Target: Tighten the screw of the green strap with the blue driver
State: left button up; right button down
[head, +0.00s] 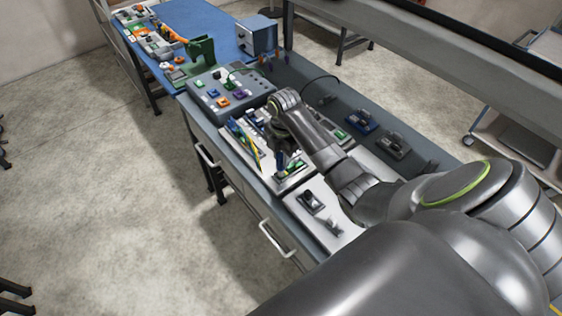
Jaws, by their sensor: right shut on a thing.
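My right arm reaches in from the lower right over the bench. Its gripper (272,128) is low over the white panel and mostly hidden by my own wrist. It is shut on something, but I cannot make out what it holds. A small blue upright piece (280,160) stands on the panel in front of the wrist, and I cannot tell if it is the blue driver. A small green piece (297,166) is beside it, possibly the green strap. The strap's screw is too small to see. My left gripper is not in view.
A grey box with coloured buttons (231,92) stands left of my wrist. Blue (361,121) and grey (394,146) devices sit to the right. A green stand (199,56) and a blue-grey box (258,36) are farther back.

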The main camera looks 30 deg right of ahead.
jog(key=m, duration=1)
jog(key=shift+s+m, duration=0.1)
jog(key=shift+m, duration=0.2)
jog(key=m, duration=0.5)
jog(key=shift+a, duration=0.1)
jog(key=m, duration=0.5)
jog(key=shift+a+f, duration=0.1)
jog(key=shift+r, duration=0.45)
jog(key=shift+s+r, duration=0.15)
jog(key=shift+r, duration=0.35)
